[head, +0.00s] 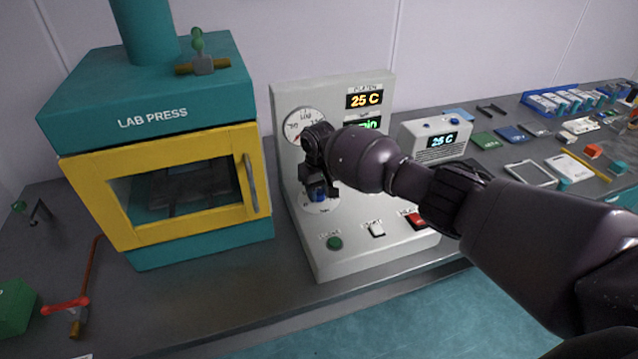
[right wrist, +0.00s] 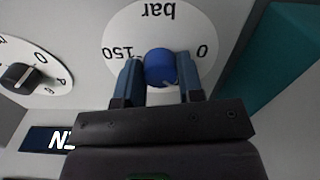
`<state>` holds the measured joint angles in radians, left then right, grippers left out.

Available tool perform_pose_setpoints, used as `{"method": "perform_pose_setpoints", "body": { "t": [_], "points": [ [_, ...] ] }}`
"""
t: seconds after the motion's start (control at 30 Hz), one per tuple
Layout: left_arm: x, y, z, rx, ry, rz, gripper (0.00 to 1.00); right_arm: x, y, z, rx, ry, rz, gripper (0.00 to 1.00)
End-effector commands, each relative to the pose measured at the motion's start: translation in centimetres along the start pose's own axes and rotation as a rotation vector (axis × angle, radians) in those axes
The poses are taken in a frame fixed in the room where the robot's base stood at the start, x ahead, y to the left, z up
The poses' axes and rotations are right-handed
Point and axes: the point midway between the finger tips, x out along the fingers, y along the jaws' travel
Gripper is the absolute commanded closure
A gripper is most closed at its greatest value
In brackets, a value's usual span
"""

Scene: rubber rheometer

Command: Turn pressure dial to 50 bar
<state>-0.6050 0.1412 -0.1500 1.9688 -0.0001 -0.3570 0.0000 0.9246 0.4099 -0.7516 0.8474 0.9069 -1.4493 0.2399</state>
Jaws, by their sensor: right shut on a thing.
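The pressure dial is a round white scale (right wrist: 125,45) marked "bar", "0" and "150", with a blue knob (right wrist: 160,67) at its middle. In the right wrist view the scale appears upside down. My right gripper (right wrist: 160,75) has its two fingers on either side of the blue knob and is shut on it. In the head view my right gripper (head: 318,188) is at the control panel (head: 350,225), and the blue knob (head: 319,196) shows partly beneath it. The knob's exact setting cannot be read. My left gripper is not in view.
A second dial with a black knob (right wrist: 18,76) sits beside it on the panel. An analogue gauge (head: 300,124) and a "25 C" display (head: 364,99) are above. Green (head: 334,243), white (head: 376,230) and red (head: 415,220) controls lie below. The teal and yellow lab press (head: 160,140) stands left.

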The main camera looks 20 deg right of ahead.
Motion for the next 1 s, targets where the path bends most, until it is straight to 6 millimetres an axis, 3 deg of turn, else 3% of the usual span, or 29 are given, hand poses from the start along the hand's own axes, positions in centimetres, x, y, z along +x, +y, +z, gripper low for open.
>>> {"method": "perform_pose_setpoints", "body": {
  "t": [0.2,0.4,0.93,0.97,1.0],
  "points": [
    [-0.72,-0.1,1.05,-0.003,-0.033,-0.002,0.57,0.0,-0.08,0.02,0.12,-0.001,-0.002,0.89],
    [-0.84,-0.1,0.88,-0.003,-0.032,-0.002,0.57,0.04,-0.01,0.01,0.183,0.0,-0.001,0.89],
    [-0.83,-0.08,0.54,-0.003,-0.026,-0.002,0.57,-0.01,0.02,-0.05,0.206,0.003,0.0,0.89],
    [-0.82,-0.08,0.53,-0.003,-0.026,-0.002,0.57,-0.01,0.02,-0.05,0.206,0.003,0.0,0.64],
    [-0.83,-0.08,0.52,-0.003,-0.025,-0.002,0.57,-0.02,0.02,-0.05,0.206,0.002,0.0,0.58]
  ]
}}
